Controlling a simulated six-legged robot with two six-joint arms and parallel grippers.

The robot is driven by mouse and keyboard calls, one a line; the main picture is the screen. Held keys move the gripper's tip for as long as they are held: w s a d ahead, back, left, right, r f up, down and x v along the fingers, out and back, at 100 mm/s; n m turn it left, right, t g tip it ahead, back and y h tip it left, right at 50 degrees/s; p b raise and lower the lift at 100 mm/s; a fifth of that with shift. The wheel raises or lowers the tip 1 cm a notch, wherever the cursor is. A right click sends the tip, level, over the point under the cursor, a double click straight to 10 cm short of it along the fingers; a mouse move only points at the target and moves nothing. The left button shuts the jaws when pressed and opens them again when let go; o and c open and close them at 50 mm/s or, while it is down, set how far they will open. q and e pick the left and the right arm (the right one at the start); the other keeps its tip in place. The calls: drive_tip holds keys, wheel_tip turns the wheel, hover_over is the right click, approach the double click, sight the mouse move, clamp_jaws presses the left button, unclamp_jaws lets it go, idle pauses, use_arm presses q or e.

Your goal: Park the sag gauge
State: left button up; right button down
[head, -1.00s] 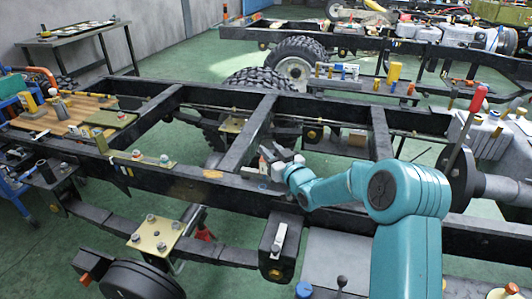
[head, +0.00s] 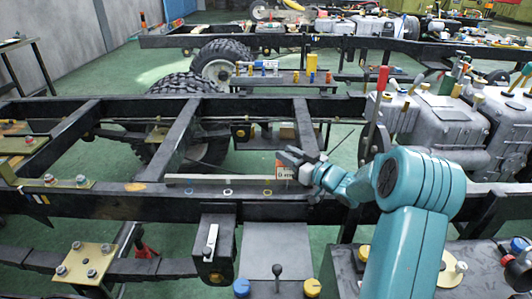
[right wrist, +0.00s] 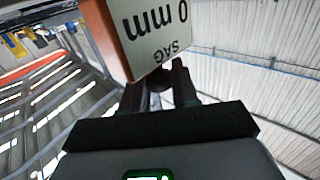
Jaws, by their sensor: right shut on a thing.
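The sag gauge shows in the right wrist view as a block with a pale label (right wrist: 152,32) reading "SAG 0 mm", upside down, and an orange-brown side. My right gripper (right wrist: 160,84) is shut on it from below in that view. In the head view, my right gripper (head: 291,156) is over the near chassis rail, with the gauge's small orange-and-white label (head: 284,171) just below it. A long thin grey bar (head: 215,179) runs left from there along the rail; whether it belongs to the gauge I cannot tell. My left gripper is out of view.
The near chassis rail (head: 120,207) crosses the view, with cross members behind it. A red-handled lever (head: 382,80) and grey engine (head: 440,125) stand at right. A grey panel with a black knob (head: 278,270) is in front. Small rings (head: 227,192) lie along the rail.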

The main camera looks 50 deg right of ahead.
drive_tip(key=shift+s+d+r, duration=0.15)
drive_tip(key=shift+s+d, duration=0.95)
drive_tip(key=shift+s, duration=0.2)
drive_tip(key=shift+s+d, duration=0.1)
drive_tip(key=shift+d, duration=0.05)
drive_tip(key=c, duration=1)
unclamp_jaws()
drive_tip(key=shift+r, duration=0.1)
drive_tip(key=shift+o, duration=0.2)
drive_tip(key=shift+s, duration=0.3)
drive_tip(key=s+a+p, duration=0.1)
drive_tip(key=s, duration=1.4)
drive_tip(key=shift+s+a+p, duration=0.25)
drive_tip(key=shift+s+p, duration=0.05)
drive_tip(key=shift+p, duration=0.05)
